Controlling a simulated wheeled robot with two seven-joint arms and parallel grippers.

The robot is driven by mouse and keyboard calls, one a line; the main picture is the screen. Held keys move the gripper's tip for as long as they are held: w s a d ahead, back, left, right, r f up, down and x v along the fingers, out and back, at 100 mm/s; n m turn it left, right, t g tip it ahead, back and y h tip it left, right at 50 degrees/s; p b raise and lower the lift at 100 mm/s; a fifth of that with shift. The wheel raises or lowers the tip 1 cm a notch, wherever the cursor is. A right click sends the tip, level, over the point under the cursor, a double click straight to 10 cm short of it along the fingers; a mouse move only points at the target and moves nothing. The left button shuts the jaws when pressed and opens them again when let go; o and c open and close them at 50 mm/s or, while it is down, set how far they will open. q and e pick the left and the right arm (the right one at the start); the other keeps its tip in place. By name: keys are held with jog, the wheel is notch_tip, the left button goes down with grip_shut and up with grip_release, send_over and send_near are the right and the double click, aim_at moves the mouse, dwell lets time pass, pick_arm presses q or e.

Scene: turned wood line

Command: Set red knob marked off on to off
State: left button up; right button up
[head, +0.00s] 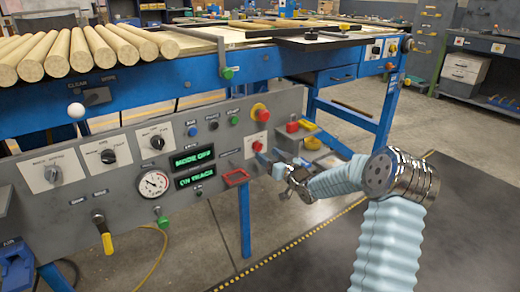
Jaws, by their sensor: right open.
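The grey control panel (120,205) fills the left and middle of the head view. Near its right end is a white plate (250,154) with a small red knob (257,146); its marking and setting are too small to read. My right gripper (270,164) is open and empty, with its fingertips just below and right of the red knob. I cannot tell whether a fingertip touches the panel. My left gripper is not in view.
A red mushroom button (259,112) sits just above the knob's plate. A red frame (236,177) sticks out below left. Green displays (194,158), a gauge (153,184) and black selector knobs (108,156) are further left.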

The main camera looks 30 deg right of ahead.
aim_at(261, 150)
jog(key=w, duration=0.5)
jog(key=shift+a, duration=0.2)
jog(key=shift+c, duration=0.3)
jog(key=c, duration=1)
